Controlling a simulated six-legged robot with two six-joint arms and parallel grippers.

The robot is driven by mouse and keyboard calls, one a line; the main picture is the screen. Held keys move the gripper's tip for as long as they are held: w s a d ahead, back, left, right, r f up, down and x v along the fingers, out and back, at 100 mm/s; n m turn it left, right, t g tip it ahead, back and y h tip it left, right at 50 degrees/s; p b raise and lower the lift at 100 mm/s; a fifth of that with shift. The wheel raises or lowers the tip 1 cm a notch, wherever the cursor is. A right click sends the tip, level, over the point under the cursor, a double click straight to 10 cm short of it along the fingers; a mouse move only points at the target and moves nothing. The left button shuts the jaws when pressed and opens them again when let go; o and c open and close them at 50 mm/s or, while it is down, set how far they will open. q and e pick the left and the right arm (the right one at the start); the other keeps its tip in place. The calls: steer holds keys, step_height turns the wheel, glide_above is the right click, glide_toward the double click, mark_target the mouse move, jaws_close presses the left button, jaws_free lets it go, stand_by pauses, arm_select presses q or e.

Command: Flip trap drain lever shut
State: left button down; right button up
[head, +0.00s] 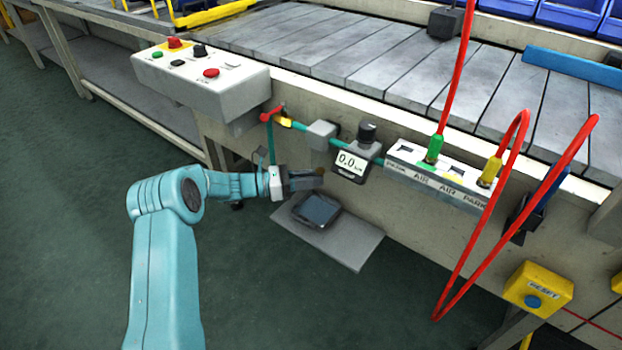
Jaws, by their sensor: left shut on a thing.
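My left gripper (306,181) is low in front of the bench's side panel, right of the lower end of a thin teal drop pipe (271,142). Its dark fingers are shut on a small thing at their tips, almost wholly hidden. From its place I take it for the trap drain lever, but its angle cannot be told. A red valve handle (272,114) sits at the top of the drop pipe, above and apart from the gripper. My right gripper is out of view.
A gauge reading 0.0 (351,163) and an air manifold (437,176) with red hoses (462,260) are to the right. A control box (200,80) juts out at upper left. A dark device (317,210) lies on a grey plate (350,245) below.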

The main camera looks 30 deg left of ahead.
arm_select(q)
steer(key=shift+g+h, duration=0.3)
steer(key=c, duration=1)
jaws_free()
steer(key=shift+a, duration=0.1)
steer(key=shift+s+a, duration=0.3)
steer(key=p+v, duration=0.3)
steer(key=v, duration=1.2)
steer(key=shift+s+a+p, duration=0.1)
steer(key=shift+s+p, duration=0.05)
steer(key=shift+p, duration=0.15)
steer(key=shift+s+a, duration=0.1)
